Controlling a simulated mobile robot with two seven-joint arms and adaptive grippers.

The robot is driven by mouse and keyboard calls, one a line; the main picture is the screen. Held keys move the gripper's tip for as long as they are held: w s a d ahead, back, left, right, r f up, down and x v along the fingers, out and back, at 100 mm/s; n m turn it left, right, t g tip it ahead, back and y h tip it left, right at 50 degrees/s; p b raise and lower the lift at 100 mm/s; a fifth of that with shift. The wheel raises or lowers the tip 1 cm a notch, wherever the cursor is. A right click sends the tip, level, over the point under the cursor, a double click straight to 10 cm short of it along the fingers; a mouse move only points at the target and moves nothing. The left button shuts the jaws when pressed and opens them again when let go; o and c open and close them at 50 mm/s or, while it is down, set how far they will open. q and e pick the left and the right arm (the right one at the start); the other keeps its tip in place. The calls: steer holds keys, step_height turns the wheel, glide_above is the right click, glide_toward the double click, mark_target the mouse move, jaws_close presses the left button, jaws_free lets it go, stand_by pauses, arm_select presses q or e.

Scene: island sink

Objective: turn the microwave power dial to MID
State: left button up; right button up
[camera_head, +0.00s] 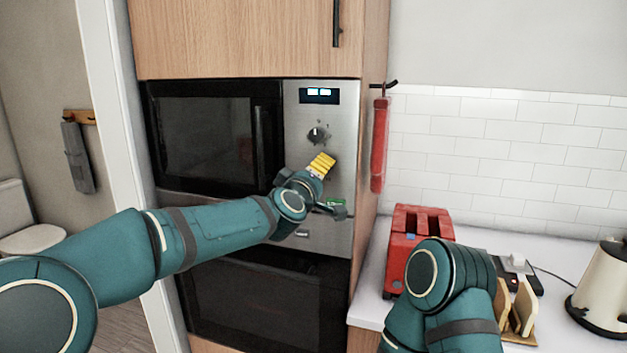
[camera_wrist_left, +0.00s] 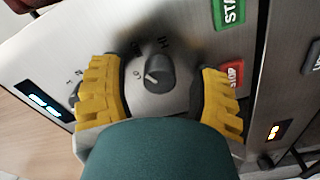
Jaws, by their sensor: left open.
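The microwave (camera_head: 210,140) is built into the wooden cabinet, with a steel control panel on its right side. In the left wrist view, the round grey power dial (camera_wrist_left: 158,73) sits between the yellow fingers of my left gripper (camera_wrist_left: 160,78). The fingers are open, one on each side, with a gap to the dial. A small light mark is on the knob face. In the head view my left gripper (camera_head: 322,165) covers this dial. My right gripper is out of view.
Another dial (camera_head: 318,135) sits above, under the lit display (camera_head: 319,93). A green START button (camera_wrist_left: 229,12) and red STOP button (camera_wrist_left: 230,72) lie close to one finger. A red toaster (camera_head: 405,225) and kettle (camera_head: 603,290) stand on the counter at right.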

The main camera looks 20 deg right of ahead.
arm_select(q)
steer(key=v, duration=1.2)
steer(key=s+a+f+m+g+y, duration=0.1)
steer(key=a+f+g+y, duration=0.35)
steer(key=f, duration=1.15)
steer(key=s+a+f+m+g+h, duration=0.1)
steer(key=a+f, duration=0.6)
steer(key=f, duration=0.9)
steer(key=s+a+f+g+y, duration=0.1)
steer(key=s+a+f+g, duration=0.3)
steer(key=s+f, duration=0.6)
steer(key=s+a+f+m+g+y, duration=0.1)
steer(key=s+a+f+g, duration=0.3)
steer(key=s+a+f, duration=0.3)
steer(key=s+f, duration=0.4)
steer(key=s, duration=0.2)
steer(key=shift+a+m, duration=0.3)
steer(key=shift+a, duration=0.1)
steer(key=shift+o, duration=0.2)
steer(key=shift+w+y, duration=0.15)
steer(key=shift+y, duration=0.1)
